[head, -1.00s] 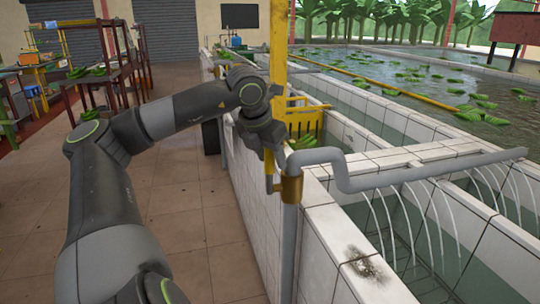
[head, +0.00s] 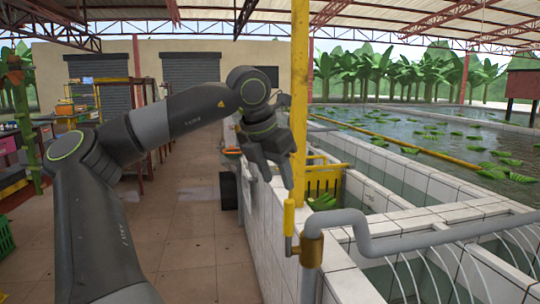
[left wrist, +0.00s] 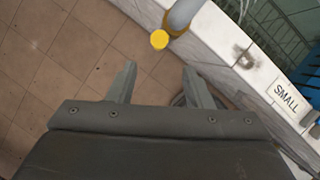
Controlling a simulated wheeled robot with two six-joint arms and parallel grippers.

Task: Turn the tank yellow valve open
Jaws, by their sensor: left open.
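The yellow valve handle (head: 289,218) stands upright beside a brass-coloured valve body (head: 312,248) on the grey pipe (head: 350,226) at the tank edge. In the left wrist view the round yellow end of the handle (left wrist: 159,39) shows just beyond the fingertips, between their lines. My left gripper (head: 277,180) is open and points down, a little above and left of the handle in the head view. Its jaws (left wrist: 158,72) are empty, and I see no contact with the handle. My right gripper is not in view.
A yellow post (head: 299,90) rises close to the left gripper. White-tiled tank walls (head: 405,222) run along the right, with a yellow crate (head: 323,180) behind the valve. A "SMALL" sign (left wrist: 287,97) shows in the wrist view. The tiled floor (head: 195,225) to the left is mostly clear.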

